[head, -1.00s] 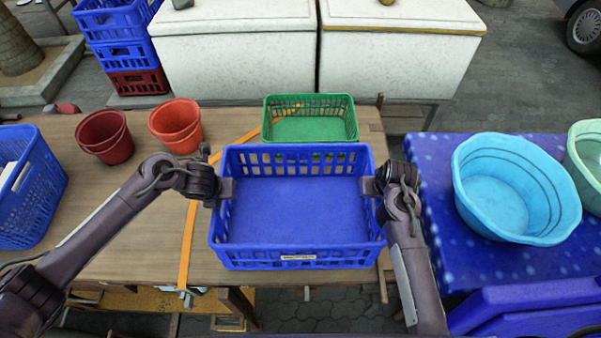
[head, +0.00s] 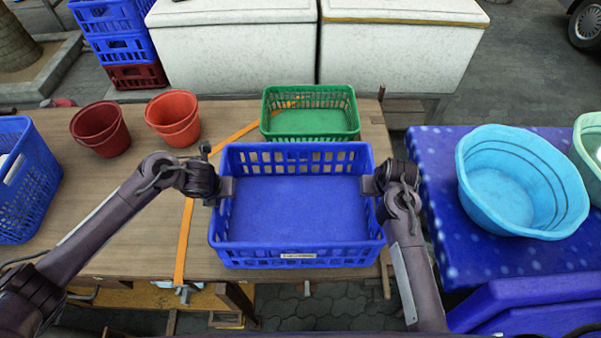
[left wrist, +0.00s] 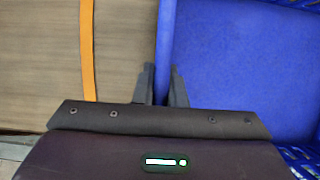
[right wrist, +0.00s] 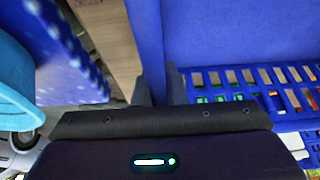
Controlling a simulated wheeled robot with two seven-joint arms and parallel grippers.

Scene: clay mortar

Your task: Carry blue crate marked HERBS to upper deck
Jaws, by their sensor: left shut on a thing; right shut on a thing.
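The blue crate (head: 297,212) is in the middle of the head view, empty and roughly level, with slotted walls. A small pale label (head: 298,256) is on its near wall; its text is too small to read. My left gripper (head: 226,187) is shut on the left wall, and my right gripper (head: 369,185) is shut on the right wall. The crate wall also shows between the fingers in the left wrist view (left wrist: 163,60) and right wrist view (right wrist: 148,45). The crate appears held above the wooden table (head: 130,215). I cannot identify the upper deck.
A green basket (head: 310,122) stands just behind the crate. Two red buckets (head: 100,128) (head: 173,120) and another blue crate (head: 25,180) are at left. A light-blue basin (head: 520,185) stands on the blue-covered table (head: 455,250) at right. White chests (head: 235,55) stand behind.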

